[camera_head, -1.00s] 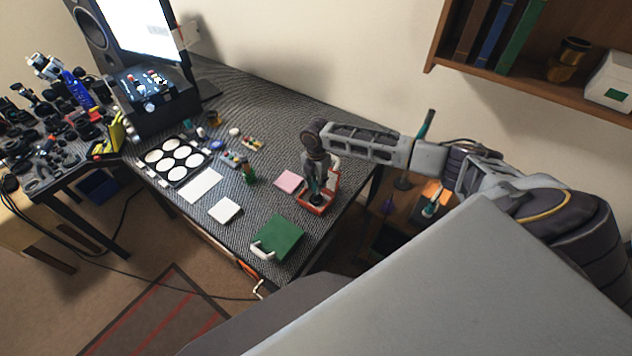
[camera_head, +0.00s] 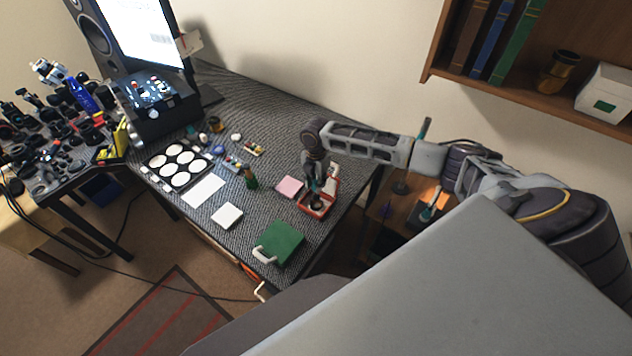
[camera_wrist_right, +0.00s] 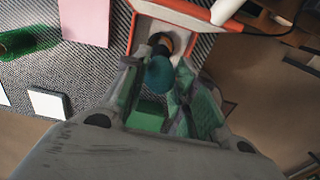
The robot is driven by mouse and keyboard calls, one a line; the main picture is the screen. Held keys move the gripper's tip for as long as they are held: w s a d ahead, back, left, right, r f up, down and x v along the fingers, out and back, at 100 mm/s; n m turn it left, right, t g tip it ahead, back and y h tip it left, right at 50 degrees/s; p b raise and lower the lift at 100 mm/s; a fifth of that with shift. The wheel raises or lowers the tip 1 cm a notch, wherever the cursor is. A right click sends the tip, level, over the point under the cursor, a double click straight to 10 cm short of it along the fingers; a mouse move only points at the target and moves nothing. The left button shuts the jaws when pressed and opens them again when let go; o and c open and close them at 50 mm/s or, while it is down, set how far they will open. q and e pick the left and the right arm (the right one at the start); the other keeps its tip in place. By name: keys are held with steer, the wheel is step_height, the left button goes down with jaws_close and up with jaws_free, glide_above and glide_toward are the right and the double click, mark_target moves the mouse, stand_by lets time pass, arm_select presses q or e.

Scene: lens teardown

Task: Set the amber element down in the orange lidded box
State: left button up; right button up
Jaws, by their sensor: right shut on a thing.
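The orange box (camera_head: 306,210) stands open near the right end of the desk. Its orange rim and pale inside also show in the right wrist view (camera_wrist_right: 182,14). My right gripper (camera_head: 317,187) points down over the box. In the wrist view its fingers (camera_wrist_right: 160,90) are shut on a teal, round-ended tool (camera_wrist_right: 160,74). A dark round piece with a brownish edge (camera_wrist_right: 162,41) shows just beyond the teal end, over or in the box. I cannot tell whether it is the amber element or whether it touches the box floor. My left gripper is out of view.
A pink pad (camera_head: 289,187) lies left of the box. A green handled box (camera_head: 281,241), a white square (camera_head: 227,215), a small green bottle (camera_head: 251,179) and a tray of white discs (camera_head: 178,162) share the desk. A side shelf with tools lies right of the desk edge.

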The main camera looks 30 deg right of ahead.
steer(key=shift+r+p, duration=0.45)
steer(key=shift+r, duration=2.55)
steer(key=shift+m, duration=0.5)
